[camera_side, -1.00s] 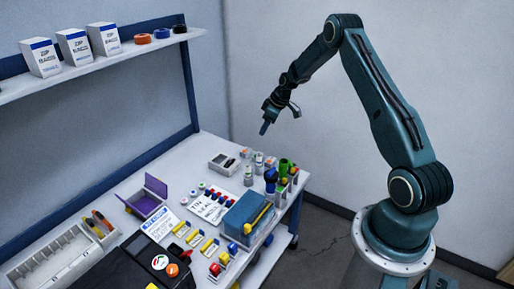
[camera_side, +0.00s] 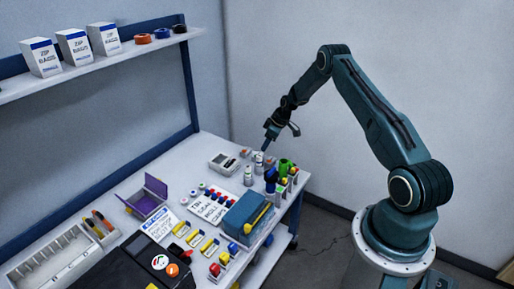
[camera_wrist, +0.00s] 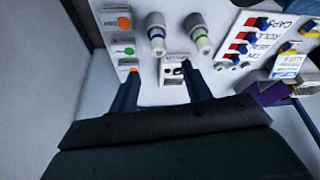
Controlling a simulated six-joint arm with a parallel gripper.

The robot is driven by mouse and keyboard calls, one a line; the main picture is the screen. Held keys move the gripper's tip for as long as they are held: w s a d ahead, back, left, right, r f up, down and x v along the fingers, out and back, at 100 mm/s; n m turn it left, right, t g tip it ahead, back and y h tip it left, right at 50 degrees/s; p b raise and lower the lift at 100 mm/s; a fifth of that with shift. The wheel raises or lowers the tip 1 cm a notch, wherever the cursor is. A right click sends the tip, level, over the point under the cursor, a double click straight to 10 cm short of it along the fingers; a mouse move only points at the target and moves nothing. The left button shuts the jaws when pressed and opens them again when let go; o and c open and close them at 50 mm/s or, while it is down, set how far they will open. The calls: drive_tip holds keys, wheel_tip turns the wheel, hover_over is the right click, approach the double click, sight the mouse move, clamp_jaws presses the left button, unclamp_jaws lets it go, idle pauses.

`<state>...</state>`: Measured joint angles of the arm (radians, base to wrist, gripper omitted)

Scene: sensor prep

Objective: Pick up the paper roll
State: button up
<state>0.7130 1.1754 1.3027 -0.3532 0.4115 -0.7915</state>
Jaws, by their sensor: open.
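My gripper (camera_side: 268,146) is open, pointing down just above the far right part of the bench. In the wrist view its two dark fingers (camera_wrist: 161,74) stand apart with a small pale block with dark details (camera_wrist: 173,70) beyond them. I cannot pick out a paper roll with certainty. Two upright pale cylinders, one with a blue ring (camera_wrist: 156,32) and one with a green ring (camera_wrist: 201,36), stand ahead of the fingers. In the side view, small white round pieces (camera_side: 202,186) lie near a card lettered with ROLL (camera_side: 207,207).
A grey box-shaped device (camera_side: 223,163) sits left of my gripper. A blue-green box (camera_side: 246,214), a purple open box (camera_side: 148,196) and a white compartment tray (camera_side: 50,262) share the bench. White cartons (camera_side: 103,40) stand on the shelf above.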

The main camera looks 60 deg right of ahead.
sight(259, 156)
drive_tip(key=shift+x, duration=2.35)
drive_tip(key=shift+x, duration=2.55)
drive_tip(key=shift+d, duration=0.1)
drive_tip(key=c, duration=1)
drive_tip(key=shift+r, duration=0.15)
wheel_tip(259, 156, up, 20)
drive_tip(key=shift+f, duration=0.1)
